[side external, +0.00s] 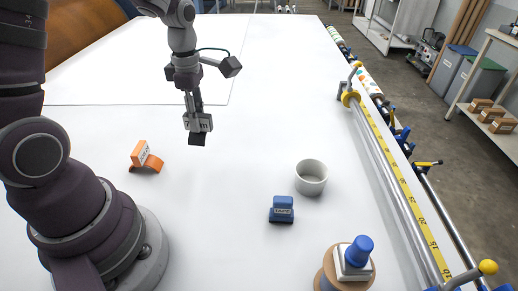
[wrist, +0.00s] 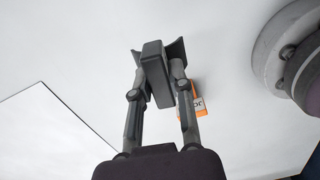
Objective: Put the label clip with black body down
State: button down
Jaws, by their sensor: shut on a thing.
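The label clip with black body (side external: 197,139) hangs at the tips of my gripper (side external: 198,122) in the side view, over the white sheet. In the wrist view the clip's dark block (wrist: 155,75) sits between the two fingertips of my gripper (wrist: 158,78), with a dark flared part beside it. The fingers are closed on it. From these frames I cannot tell exactly how far its lower end is from the surface. Its label is not readable.
An orange label clip (side external: 151,163) lies close by to the left, partly behind a finger in the wrist view (wrist: 190,106). A blue label clip (side external: 282,212), a white cup (side external: 311,178) and a blue-handled tool (side external: 358,252) stand to the right. White surface around the gripper is clear.

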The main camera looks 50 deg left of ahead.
jog(key=shift+n, duration=0.7)
jog(key=s+d+f, duration=0.1)
jog(key=s+d, duration=0.1)
jog(key=s+d+f, duration=0.1)
jog(key=s+d, duration=0.2)
jog(key=s+d+f, duration=0.1)
jog(key=s+d, duration=0.1)
jog(key=d, duration=0.1)
jog(key=shift+s+d+f, duration=0.15)
jog(key=shift+s+f, duration=0.05)
jog(key=shift+f, duration=0.05)
jog(key=w, duration=0.5)
jog(key=w+f, duration=0.1)
jog(key=w, duration=0.9)
jog(key=shift+d+f, duration=0.3)
jog(key=shift+w+f, duration=0.2)
jog(key=shift+w, duration=0.05)
jog(key=shift+f, duration=1.55)
jog(key=shift+f, duration=0.1)
jog(key=c, duration=1)
grip_release()
jog(key=shift+c, duration=0.2)
